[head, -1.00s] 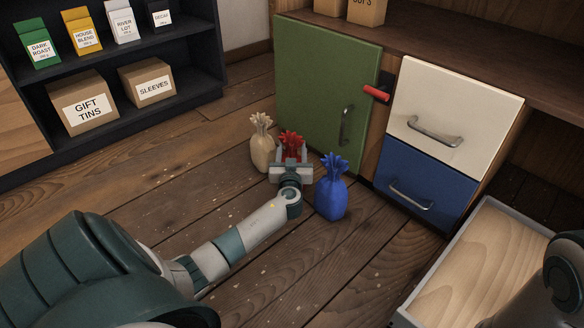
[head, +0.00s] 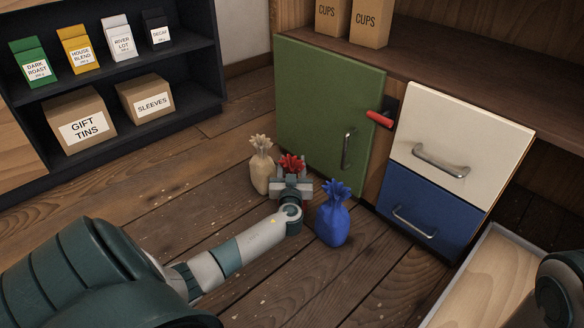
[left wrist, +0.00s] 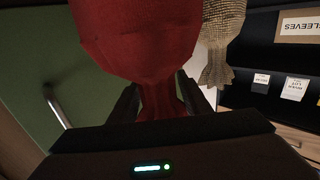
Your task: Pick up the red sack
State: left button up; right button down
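The red sack (head: 292,163) stands on the floor in front of the green door, between a cream sack (head: 262,175) and a blue sack (head: 333,220). My left gripper (head: 291,182) is at the red sack, and its open fingers sit on both sides of the neck. In the left wrist view the red sack (left wrist: 140,35) fills the top middle, with its neck between the dark fingers (left wrist: 160,92); firm contact cannot be made out. The cream sack (left wrist: 221,35) shows beside it there. The gripper hides the red sack's lower part in the head view. My right gripper is out of view.
The green cabinet door (head: 325,105) with its handle is close behind the sacks. A cream drawer (head: 460,135) and a blue drawer (head: 420,205) stand to the right. A grey-rimmed tray (head: 470,262) lies at lower right. Open floor (head: 170,225) stretches left.

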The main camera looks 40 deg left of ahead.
pick_arm(q)
grip_shut()
dwell(1.1)
jog(key=shift+r, duration=0.15)
